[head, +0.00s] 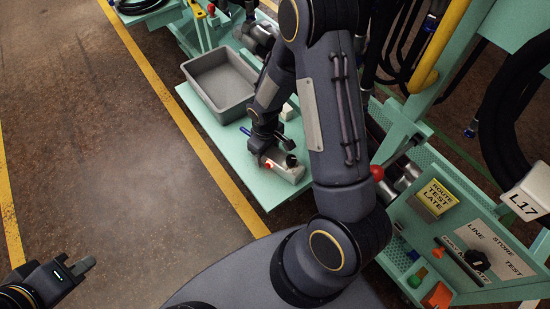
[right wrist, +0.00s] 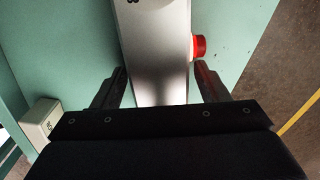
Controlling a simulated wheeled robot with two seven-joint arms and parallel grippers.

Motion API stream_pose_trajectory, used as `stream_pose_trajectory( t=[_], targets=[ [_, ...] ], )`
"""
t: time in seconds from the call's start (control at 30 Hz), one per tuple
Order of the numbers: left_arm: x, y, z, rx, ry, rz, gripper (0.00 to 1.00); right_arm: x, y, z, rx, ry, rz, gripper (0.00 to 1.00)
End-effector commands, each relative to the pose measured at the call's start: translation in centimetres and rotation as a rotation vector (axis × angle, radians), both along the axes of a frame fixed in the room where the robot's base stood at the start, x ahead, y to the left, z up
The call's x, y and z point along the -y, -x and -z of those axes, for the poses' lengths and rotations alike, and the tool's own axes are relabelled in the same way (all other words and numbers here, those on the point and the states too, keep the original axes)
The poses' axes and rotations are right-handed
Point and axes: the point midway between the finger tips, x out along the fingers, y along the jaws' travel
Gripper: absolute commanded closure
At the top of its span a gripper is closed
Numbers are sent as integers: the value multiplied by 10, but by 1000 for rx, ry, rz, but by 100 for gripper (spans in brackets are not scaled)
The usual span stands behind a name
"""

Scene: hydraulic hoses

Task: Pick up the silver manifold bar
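The silver manifold bar (head: 286,172) lies on the mint-green shelf in the head view, with a red cap on its left side and a dark fitting on top. My right gripper (head: 262,152) is down at the bar's far end. In the right wrist view, the bar (right wrist: 158,60) runs between the two fingers of my right gripper (right wrist: 158,80), with a visible gap on each side. The red cap (right wrist: 199,47) is just beyond the right finger. My left gripper (head: 86,270) is at the lower left, away from the shelf; its finger opening is too unclear to judge.
A grey bin (head: 221,87) stands on the mint-green shelf (head: 205,112) beyond the bar. A small white block (right wrist: 40,122) is beside my right gripper. A control panel (head: 478,250) and black hoses (head: 512,110) are at right. The floor at left is clear.

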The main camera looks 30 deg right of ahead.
Motion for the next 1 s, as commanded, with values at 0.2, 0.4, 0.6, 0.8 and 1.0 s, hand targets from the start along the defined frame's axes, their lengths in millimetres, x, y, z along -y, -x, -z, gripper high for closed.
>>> stream_pose_trajectory(
  t=[0.2, 0.4, 0.6, 0.8, 1.0],
  targets=[
    [0, 0, 0, 0, 0, 0, 100, 0, 0, 0, 0, 0, 0, 62],
    [0, 0, 0, 0, 0, 0, 100, 0, 0, 0, 0, 0, 0, 88],
    [0, 0, 0, 0, 0, 0, 100, 0, 0, -1, 0, 0, 0, 90],
    [0, 0, -4, 0, 0, 0, 100, 0, -1, -6, 1, 0, 0, 90],
    [0, 0, -16, 0, 0, 0, 100, -1, -2, -21, 2, -1, 0, 90]
  ],
)
